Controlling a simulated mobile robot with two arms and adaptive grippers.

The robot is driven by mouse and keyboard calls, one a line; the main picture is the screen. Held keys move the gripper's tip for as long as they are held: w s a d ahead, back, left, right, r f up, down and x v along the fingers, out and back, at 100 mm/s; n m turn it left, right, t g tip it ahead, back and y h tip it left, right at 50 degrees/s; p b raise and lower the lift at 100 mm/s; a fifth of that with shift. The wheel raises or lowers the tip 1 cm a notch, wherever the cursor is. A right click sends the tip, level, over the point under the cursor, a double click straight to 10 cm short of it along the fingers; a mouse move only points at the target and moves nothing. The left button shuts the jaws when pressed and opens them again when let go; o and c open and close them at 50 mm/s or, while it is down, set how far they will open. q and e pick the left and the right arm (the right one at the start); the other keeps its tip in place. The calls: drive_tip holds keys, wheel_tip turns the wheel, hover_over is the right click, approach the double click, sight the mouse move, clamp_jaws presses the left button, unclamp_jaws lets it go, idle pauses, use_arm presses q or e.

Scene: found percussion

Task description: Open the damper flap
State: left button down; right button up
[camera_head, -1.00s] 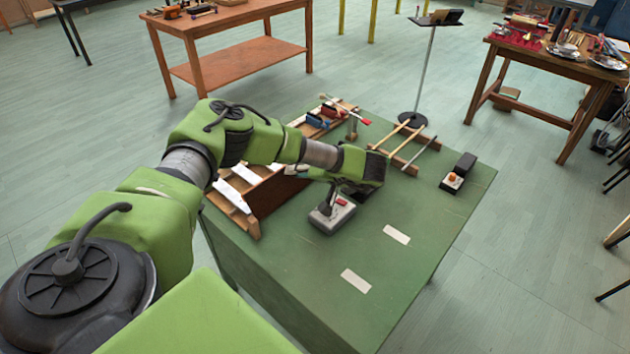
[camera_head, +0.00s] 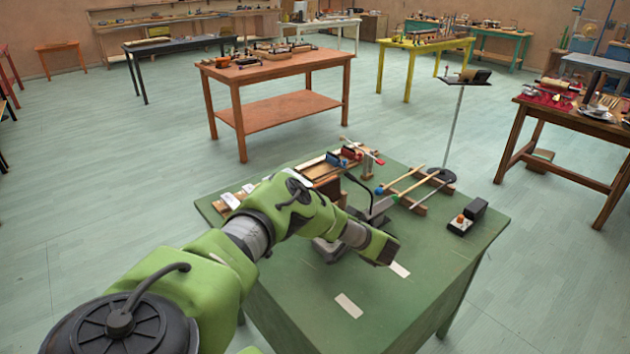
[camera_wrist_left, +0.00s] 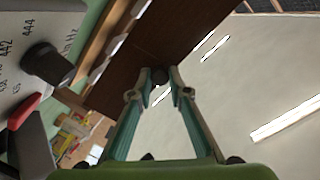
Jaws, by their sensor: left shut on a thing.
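In the left wrist view a dark brown panel (camera_wrist_left: 145,45), which looks like the damper flap, runs along the wooden edge of the instrument. A small dark round knob (camera_wrist_left: 160,74) shows at its edge. My left gripper (camera_wrist_left: 158,84) has its two teal fingers closed together at this knob. In the head view my arm hides the flap and most of the gripper. The wooden bar instrument (camera_head: 322,168) shows beyond the arm on the green table. My right gripper is not in view.
A grey box with scale numbers (camera_wrist_left: 22,72) and a black knob stands close by. On the green table (camera_head: 300,285) lie wooden rails with sticks (camera_head: 405,185) and a small box with an orange button (camera_head: 460,224). The front is clear except for white labels.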

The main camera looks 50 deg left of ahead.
use_arm(q)
drive_tip(key=shift+r, duration=0.1)
drive_tip(key=c, duration=1.9)
unclamp_jaws()
drive_tip(key=d+r, duration=0.1)
drive_tip(key=d, duration=1.1)
drive_tip(key=shift+s, duration=0.15)
drive_tip(key=shift+r, duration=0.1)
